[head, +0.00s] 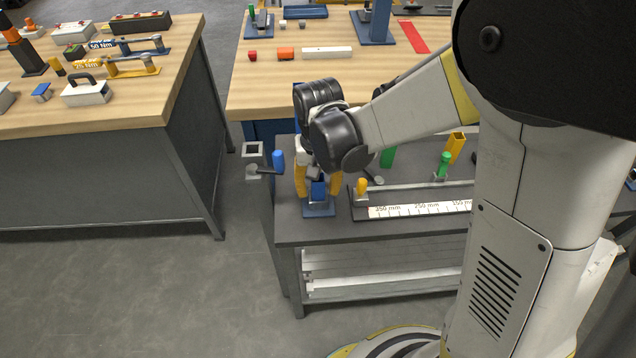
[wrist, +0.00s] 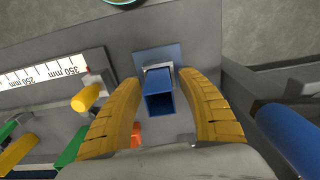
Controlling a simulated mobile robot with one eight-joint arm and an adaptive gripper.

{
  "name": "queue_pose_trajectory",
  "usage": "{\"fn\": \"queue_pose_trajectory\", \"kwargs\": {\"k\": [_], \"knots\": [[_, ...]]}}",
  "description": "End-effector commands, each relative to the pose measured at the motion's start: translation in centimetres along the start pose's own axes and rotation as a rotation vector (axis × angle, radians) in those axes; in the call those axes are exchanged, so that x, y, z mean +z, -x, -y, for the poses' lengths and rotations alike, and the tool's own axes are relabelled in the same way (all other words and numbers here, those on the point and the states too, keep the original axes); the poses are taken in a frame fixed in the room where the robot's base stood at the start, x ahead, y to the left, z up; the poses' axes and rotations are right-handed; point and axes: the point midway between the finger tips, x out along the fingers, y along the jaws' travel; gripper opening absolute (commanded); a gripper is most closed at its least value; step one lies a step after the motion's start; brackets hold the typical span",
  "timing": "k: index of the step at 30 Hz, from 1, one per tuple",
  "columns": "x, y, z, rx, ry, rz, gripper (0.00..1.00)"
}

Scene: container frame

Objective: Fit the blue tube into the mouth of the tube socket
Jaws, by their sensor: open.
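The blue tube (wrist: 159,104) is a square hollow tube standing in a grey bracket on a blue base plate (head: 318,211), near the front left of the grey bench. It also shows in the head view (head: 318,190). My gripper (wrist: 163,82) has its yellow fingers spread, one on each side of the tube, with a visible gap on both sides. My gripper is also seen from above in the head view (head: 317,183). A grey square open mouth, apparently the tube socket (head: 253,149), stands at the bench's left edge.
A ruler strip (head: 420,207) with a yellow peg (head: 361,187) lies right of the tube. Green and yellow tubes (head: 455,147) stand farther back.

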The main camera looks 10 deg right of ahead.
Motion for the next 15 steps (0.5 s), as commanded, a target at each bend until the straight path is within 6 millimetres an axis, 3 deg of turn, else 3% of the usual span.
{"fn": "queue_pose_trajectory", "kwargs": {"k": [5, 15], "knots": [[0.1, 2.1, 0.0, 0.000, 0.000, 0.000, 0.46], [0.0, 9.4, 0.0, 0.000, 0.000, 0.000, 0.46]]}}
